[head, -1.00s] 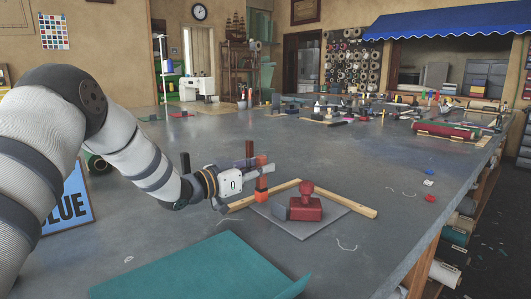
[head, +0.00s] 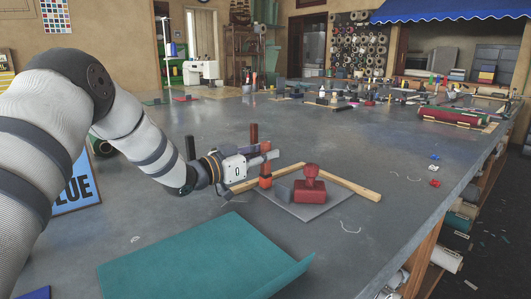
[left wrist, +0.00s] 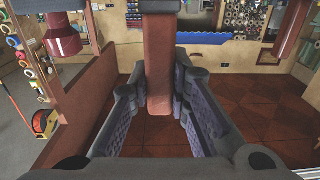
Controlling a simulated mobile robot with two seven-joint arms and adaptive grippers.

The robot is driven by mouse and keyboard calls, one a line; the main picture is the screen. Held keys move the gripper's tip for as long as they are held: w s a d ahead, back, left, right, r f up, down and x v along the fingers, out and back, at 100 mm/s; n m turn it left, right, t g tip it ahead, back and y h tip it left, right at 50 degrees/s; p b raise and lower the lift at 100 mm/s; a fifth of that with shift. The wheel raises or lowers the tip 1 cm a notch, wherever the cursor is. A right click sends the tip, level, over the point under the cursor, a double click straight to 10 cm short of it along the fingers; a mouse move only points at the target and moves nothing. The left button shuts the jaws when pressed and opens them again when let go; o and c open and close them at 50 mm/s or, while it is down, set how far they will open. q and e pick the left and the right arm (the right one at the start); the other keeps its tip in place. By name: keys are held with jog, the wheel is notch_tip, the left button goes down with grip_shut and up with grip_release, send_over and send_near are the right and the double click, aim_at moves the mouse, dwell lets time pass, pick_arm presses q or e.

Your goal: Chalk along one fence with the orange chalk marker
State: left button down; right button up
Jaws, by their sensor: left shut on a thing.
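My left gripper (head: 268,157) is shut on the orange chalk marker (head: 265,171), which stands about upright between the fingers. In the left wrist view, the marker (left wrist: 158,55) is a reddish bar between the two finger pads. Two pale wooden fences lie on the grey table and meet in a corner: a left fence (head: 290,172) and a right fence (head: 345,182). The marker is in front of the left fence; whether its tip touches anything cannot be told. My right gripper is out of view.
A teal sheet (head: 200,258) lies in front. A blue sign (head: 77,190) stands at left. The table behind the fences is mostly clear.

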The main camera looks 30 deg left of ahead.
pick_arm(q)
jog(key=shift+f, duration=0.35)
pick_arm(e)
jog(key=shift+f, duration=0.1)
pick_arm(q)
jog(key=shift+w+a, duration=0.2)
jog(key=shift+a, duration=0.45)
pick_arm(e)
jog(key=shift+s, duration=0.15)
pick_arm(q)
jog(key=shift+b+x, duration=0.35)
jog(key=shift+x, duration=0.65)
jog(key=shift+w+d+f, duration=0.15)
jog(key=shift+w+f, duration=0.05)
jog(key=shift+w, duration=0.15)
jog(key=shift+w+r, duration=0.15)
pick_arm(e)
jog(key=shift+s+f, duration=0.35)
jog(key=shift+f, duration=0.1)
